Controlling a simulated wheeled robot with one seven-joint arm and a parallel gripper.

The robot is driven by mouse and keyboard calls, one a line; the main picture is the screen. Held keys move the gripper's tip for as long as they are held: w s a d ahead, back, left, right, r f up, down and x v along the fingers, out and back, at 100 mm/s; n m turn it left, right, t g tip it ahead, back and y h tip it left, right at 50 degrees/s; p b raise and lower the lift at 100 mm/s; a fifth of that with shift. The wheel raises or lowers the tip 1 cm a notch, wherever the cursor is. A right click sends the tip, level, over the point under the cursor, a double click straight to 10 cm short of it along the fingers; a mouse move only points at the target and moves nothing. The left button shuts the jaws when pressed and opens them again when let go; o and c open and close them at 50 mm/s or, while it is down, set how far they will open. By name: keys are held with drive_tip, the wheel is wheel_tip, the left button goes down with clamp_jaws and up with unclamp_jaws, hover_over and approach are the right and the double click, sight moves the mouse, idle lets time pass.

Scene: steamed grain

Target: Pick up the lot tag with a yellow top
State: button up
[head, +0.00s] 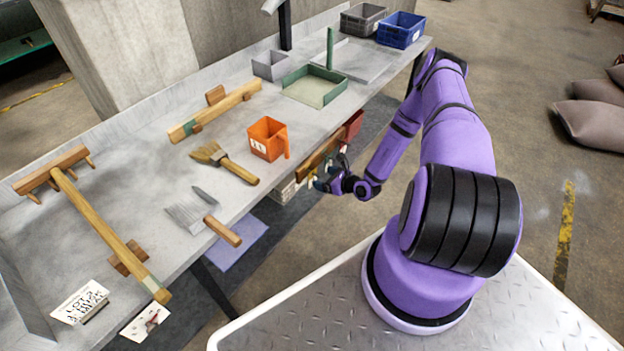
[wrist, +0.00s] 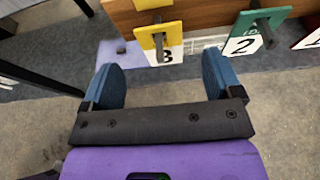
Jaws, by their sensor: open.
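The lot tag with a yellow top (wrist: 147,40) hangs from a grey peg on a wooden board in the wrist view. Its lower part is white with a dark character that I read as 3 or B. My gripper (wrist: 161,64) is open, its two blue fingers apart to the left and right of this tag, with nothing held between them. I cannot tell how far the tag is from the fingertips. In the head view my gripper (head: 325,182) is beside the front edge of the bench, and the tags there are too small and covered to tell apart.
A green-topped tag (wrist: 243,27) marked 2 hangs right of the yellow one, with a red tag (wrist: 309,39) at the edge. The bench (head: 330,118) carries an orange jug (head: 267,138), a brush (head: 222,160) and wooden tools. A lavender mat (head: 238,246) lies below.

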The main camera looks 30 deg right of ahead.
sight(314, 173)
drive_tip(key=shift+x, duration=2.8)
drive_tip(key=c, duration=1)
